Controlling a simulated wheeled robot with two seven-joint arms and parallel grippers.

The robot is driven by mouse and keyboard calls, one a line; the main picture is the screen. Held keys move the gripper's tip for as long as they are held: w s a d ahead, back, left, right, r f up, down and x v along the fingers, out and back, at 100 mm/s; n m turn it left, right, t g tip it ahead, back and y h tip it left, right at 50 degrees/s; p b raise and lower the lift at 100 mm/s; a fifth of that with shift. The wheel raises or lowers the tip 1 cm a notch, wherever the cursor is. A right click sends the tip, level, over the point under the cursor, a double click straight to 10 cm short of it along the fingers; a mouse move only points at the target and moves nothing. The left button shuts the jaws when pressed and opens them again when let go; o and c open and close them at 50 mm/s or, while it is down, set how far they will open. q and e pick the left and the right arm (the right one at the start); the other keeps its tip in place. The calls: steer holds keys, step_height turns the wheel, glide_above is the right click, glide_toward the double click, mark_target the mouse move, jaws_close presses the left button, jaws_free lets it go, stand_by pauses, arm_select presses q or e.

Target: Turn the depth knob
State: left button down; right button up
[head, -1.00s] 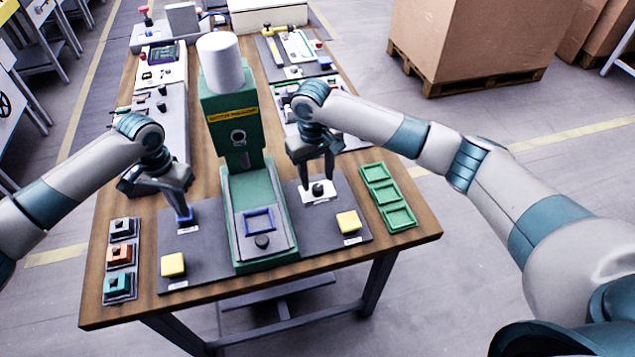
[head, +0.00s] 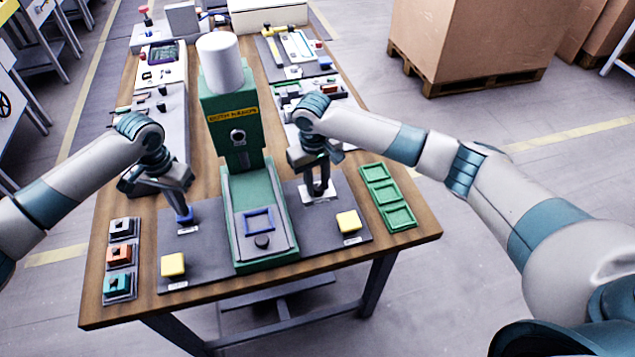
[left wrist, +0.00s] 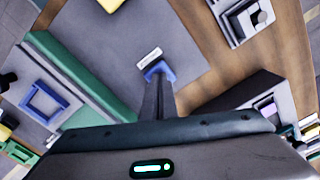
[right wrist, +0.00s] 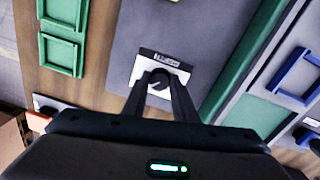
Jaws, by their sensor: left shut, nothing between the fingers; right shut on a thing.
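The depth knob (right wrist: 158,80) is a small black knob on a white labelled plate (right wrist: 139,68), right of the green press. My right gripper (head: 318,191) is over it with its fingers down around the knob, shut on it; the fingers hide much of the knob in the head view. My left gripper (head: 184,215) is shut and empty at a blue piece (left wrist: 160,69) on the dark panel left of the press. The fingertips appear to be at that piece; whether they touch it I cannot tell.
The green press (head: 232,125) stands between my grippers. Yellow buttons (head: 173,265) (head: 348,222) sit on the panel's front left and right. The front table edge is clear.

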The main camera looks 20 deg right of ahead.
mark_target(317, 189)
steer(key=shift+n, duration=0.5)
steer(key=n, duration=0.3)
steer(key=shift+n, duration=2.5)
steer(key=o, duration=1)
steer(key=shift+o, duration=0.2)
step_height(317, 189, up, 12)
steer(key=shift+s, duration=0.3)
